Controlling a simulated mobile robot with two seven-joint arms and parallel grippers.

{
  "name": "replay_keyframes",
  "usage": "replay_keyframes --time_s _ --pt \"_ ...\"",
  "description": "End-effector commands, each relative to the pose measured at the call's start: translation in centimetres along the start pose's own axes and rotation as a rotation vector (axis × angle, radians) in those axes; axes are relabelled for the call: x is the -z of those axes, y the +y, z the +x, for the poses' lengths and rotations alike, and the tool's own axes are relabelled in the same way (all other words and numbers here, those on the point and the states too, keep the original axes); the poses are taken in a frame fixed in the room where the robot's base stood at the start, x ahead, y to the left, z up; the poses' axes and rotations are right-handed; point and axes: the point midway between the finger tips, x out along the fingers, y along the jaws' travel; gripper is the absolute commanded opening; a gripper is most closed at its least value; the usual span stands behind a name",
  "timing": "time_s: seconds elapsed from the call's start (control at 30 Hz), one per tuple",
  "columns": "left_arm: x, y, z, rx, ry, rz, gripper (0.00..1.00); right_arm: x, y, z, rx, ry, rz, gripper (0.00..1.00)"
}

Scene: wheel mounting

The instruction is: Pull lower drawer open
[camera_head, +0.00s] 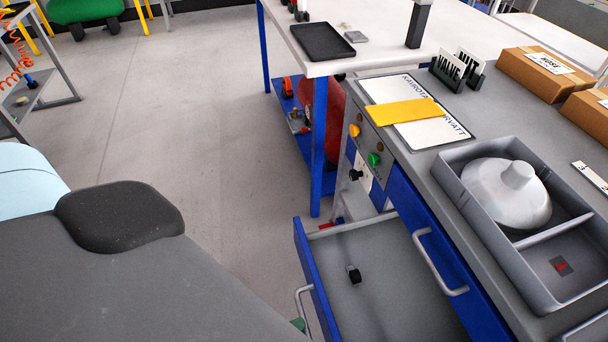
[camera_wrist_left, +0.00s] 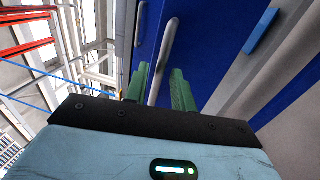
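The lower drawer (camera_head: 385,275) is pulled out from under the grey workbench, its blue front at the left and its grey floor showing. Its metal handle (camera_head: 304,305) is on the blue front, and in the left wrist view the handle (camera_wrist_left: 164,55) runs between my green fingers. My left gripper (camera_wrist_left: 163,85) has its fingers on either side of the handle with a gap showing, so it looks open around it. In the head view only a bit of green finger (camera_head: 298,325) shows at the handle. My right gripper is not in view.
The upper blue drawer with its handle (camera_head: 440,265) is shut above the lower one. A small black object (camera_head: 353,274) is in the lower drawer. On the workbench are a grey bin (camera_head: 450,190) with a pale dome and cardboard boxes (camera_head: 540,75). Floor left of the drawer is clear.

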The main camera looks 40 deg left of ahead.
Motion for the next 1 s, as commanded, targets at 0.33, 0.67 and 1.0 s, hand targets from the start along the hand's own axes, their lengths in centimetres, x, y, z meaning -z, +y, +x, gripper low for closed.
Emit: replay_keyframes --time_s 0.33,0.67,1.0 --pt "0.0 -0.1 -4.7 0.001 0.000 0.000 0.26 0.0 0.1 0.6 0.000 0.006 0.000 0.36" --pt "0.0 0.0 -5.2 -0.001 0.000 0.000 0.26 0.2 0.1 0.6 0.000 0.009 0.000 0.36" --pt "0.0 0.0 -5.1 -0.001 0.000 0.000 0.26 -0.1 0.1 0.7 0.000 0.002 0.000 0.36"
